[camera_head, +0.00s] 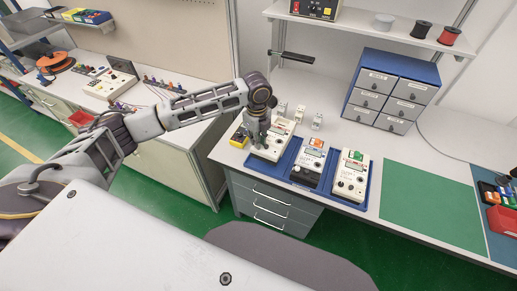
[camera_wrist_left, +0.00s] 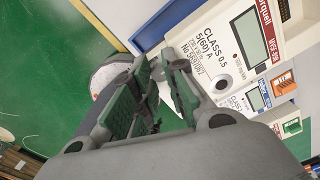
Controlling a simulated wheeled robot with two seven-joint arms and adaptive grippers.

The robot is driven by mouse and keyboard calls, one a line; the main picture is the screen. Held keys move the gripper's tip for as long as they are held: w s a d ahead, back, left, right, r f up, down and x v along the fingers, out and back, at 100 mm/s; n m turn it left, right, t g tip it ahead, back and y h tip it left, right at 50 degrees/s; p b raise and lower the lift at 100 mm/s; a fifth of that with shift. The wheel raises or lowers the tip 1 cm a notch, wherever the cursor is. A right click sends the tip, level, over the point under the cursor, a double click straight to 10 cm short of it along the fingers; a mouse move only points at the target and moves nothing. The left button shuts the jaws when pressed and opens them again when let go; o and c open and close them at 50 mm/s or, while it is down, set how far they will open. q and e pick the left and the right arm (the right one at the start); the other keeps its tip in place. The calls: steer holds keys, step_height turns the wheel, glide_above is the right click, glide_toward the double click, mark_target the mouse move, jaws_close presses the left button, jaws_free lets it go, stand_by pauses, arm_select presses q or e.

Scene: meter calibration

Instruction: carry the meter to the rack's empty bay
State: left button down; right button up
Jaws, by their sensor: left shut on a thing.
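My left gripper (camera_head: 259,128) comes down on the leftmost white meter (camera_head: 272,146), at the left end of the blue tray (camera_head: 334,199). In the left wrist view the green-padded fingers (camera_wrist_left: 145,95) are close together beside the meter's face (camera_wrist_left: 215,60), which has a grey display and the print "CLASS 0.5". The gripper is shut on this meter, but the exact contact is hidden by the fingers. Two more meters, the middle one (camera_head: 309,163) and the right one (camera_head: 351,176), stand in the tray. I cannot make out an empty bay. My right gripper is not in view.
A yellow device (camera_head: 239,136) sits left of the tray, and small white parts (camera_head: 299,113) stand behind it. A blue drawer cabinet (camera_head: 390,88) is at the back. The green mat (camera_head: 432,203) at right is clear. Another bench (camera_head: 170,126) stands at left.

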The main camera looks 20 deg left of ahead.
arm_select(q)
steer(key=shift+f, duration=0.3)
steer(key=shift+f, duration=0.1)
steer(key=shift+f, duration=2.4)
steer(key=c, duration=1.4)
jaws_free()
steer(key=shift+f, duration=0.1)
steer(key=shift+c, duration=0.2)
steer(key=shift+r, duration=6.1)
steer(key=shift+s+f, duration=0.1)
